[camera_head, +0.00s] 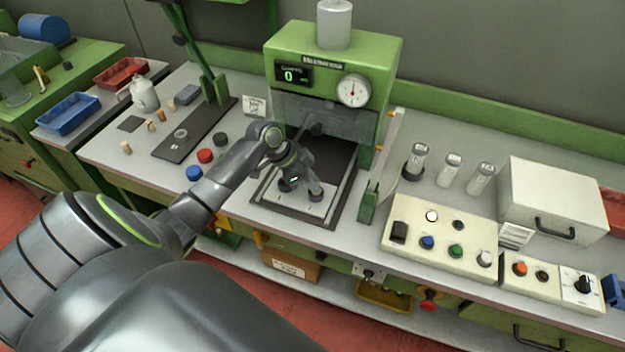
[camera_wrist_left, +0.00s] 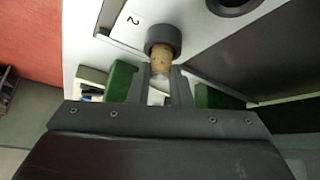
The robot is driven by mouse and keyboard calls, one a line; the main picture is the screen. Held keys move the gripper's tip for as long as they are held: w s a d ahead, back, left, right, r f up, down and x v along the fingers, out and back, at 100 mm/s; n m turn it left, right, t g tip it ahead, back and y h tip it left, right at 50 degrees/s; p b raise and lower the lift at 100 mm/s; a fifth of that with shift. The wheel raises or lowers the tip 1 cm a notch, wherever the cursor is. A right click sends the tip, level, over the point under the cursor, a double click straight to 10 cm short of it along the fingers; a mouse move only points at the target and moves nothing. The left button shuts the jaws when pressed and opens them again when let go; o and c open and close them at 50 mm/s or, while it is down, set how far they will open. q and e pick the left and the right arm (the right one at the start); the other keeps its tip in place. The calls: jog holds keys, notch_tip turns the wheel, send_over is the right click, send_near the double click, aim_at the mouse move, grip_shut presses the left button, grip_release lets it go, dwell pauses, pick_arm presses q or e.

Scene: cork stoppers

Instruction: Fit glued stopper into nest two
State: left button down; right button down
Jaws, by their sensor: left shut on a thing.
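My left gripper (camera_head: 298,182) is down over the white plate (camera_head: 262,197) at the front of the green press. In the left wrist view its fingers (camera_wrist_left: 160,82) are shut on a tan cork stopper (camera_wrist_left: 160,62). The stopper's far end meets a dark round nest (camera_wrist_left: 163,33) beside the printed number 2. I cannot tell how deep it sits in the nest or whether glue is on it. A second dark nest (camera_wrist_left: 236,4) lies to the right in that view. The gripper hides much of the plate in the head view. My right gripper is not in view.
The press (camera_head: 335,50) with its dial stands just behind the gripper. A green post (camera_head: 368,203) stands right of the plate. Loose corks (camera_head: 127,148) and coloured caps (camera_head: 205,156) lie to the left. A button box (camera_head: 440,232) and glass vials (camera_head: 450,170) are on the right.

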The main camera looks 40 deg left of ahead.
pick_arm(q)
jog(key=shift+f, duration=0.1)
jog(key=c, duration=1.2)
grip_release()
jog(key=shift+c, duration=0.2)
jog(key=b+v, duration=0.2)
jog(key=v, duration=1.5)
jog(key=shift+b, duration=0.4)
jog(key=shift+s, duration=0.15)
jog(key=shift+a, duration=0.1)
